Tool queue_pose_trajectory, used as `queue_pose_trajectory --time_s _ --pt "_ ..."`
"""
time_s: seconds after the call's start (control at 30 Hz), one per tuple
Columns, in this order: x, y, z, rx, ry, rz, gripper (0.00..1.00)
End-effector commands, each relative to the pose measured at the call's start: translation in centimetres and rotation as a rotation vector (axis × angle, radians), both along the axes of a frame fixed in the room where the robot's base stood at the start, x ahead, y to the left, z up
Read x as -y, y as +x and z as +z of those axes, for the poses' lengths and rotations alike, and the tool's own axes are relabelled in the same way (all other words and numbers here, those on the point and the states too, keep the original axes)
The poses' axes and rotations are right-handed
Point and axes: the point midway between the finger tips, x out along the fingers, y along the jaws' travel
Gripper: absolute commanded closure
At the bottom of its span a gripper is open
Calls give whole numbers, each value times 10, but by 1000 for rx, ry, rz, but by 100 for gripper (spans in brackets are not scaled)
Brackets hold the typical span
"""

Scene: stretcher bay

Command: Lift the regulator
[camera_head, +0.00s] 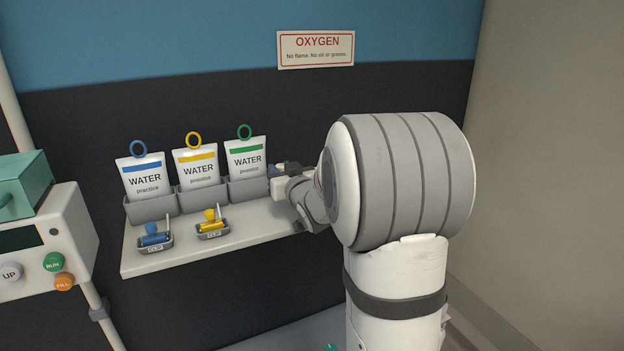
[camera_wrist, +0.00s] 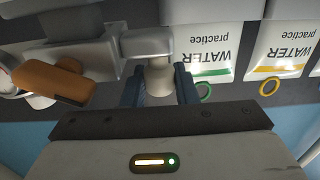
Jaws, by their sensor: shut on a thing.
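My gripper (camera_wrist: 159,78) shows in the wrist view with its two dark blue fingers on either side of a cream rounded stem. It is shut on this stem. The stem joins a grey angular metal fitting (camera_wrist: 147,42), which appears to be the regulator (camera_wrist: 159,80). An orange-brown block (camera_wrist: 55,80) shows to the left of the fitting; I cannot tell whether it is joined to it. In the head view my arm hides the regulator, and only a small part of my gripper shows beside the right end of the shelf.
A white shelf (camera_head: 205,250) holds grey bins with WATER pouches marked blue (camera_head: 142,180), yellow (camera_head: 196,167) and green (camera_head: 246,158). A blue item (camera_head: 154,236) and a yellow item (camera_head: 212,221) sit in small holders in front. A white machine (camera_head: 45,240) with buttons stands left.

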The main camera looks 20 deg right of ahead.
Motion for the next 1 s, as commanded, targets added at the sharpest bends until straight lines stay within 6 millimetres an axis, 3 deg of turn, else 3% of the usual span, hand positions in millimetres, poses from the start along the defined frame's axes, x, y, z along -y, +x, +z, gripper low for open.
queue_pose_trajectory --time_s 0.03,0.3,0.93,0.97,1.0 --pt "-1 1 9 13 -5 4 100" --pt "-1 1 21 15 -4 3 100" --pt "1 0 31 5 -1 -1 100" --pt "1 0 31 5 -1 -1 74" --pt "1 0 31 5 -1 -1 78"
